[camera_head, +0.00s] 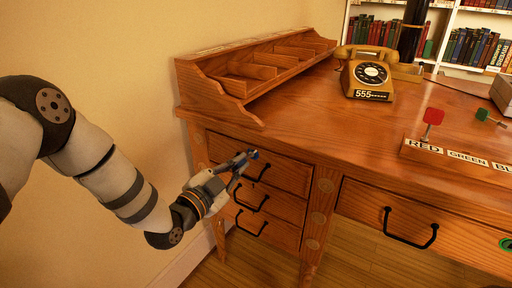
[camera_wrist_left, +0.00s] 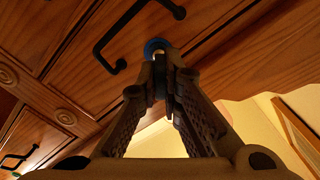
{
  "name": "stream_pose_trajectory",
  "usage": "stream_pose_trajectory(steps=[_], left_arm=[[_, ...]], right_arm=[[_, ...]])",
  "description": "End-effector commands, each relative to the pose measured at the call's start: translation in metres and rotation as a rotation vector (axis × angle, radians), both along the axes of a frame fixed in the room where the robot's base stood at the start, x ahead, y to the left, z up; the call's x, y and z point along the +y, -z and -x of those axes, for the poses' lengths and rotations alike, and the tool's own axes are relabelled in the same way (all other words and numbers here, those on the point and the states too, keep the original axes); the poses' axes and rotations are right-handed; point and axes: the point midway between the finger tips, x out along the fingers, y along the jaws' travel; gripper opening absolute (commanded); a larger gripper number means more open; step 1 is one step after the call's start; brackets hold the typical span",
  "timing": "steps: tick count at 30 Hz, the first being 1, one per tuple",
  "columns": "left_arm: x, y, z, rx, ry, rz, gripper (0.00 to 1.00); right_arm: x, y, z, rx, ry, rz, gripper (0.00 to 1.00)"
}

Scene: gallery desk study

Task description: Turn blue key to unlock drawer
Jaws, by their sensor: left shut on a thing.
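My left gripper (camera_head: 245,160) is at the front of the top left drawer (camera_head: 285,173) of the wooden desk. It is shut on the blue key (camera_head: 253,154), of which only a small blue part shows at the fingertips. In the left wrist view the fingers (camera_wrist_left: 161,75) close together right at a round blue lock (camera_wrist_left: 157,46) on the drawer front. The key itself is mostly hidden between the fingers there, so its turn angle cannot be told. The top left drawer looks closed. My right gripper is in neither view.
A key rack (camera_head: 455,158) labelled RED, GREEN and a cut-off BL holds a red key (camera_head: 432,120) and a green key (camera_head: 485,115). A yellow telephone (camera_head: 368,74) stands further back. Black drawer handles (camera_head: 410,233) stick out. A wall is left of the desk.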

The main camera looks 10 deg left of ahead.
Motion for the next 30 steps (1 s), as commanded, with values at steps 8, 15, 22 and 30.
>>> stream_pose_trajectory(steps=[8, 15, 22, 30], left_arm=[[0.000, -0.006, -0.002, -0.043, 0.000, -0.074, 0.00], [-0.001, -0.007, -0.001, -0.065, 0.000, -0.134, 0.00], [0.000, -0.006, -0.002, -0.127, -0.002, -0.307, 0.00], [0.001, -0.005, -0.002, -0.131, -0.005, -0.321, 0.00]], right_arm=[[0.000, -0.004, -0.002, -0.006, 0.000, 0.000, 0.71], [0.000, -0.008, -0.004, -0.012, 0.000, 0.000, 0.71], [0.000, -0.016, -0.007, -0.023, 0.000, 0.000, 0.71], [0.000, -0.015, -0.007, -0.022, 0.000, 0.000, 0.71]])
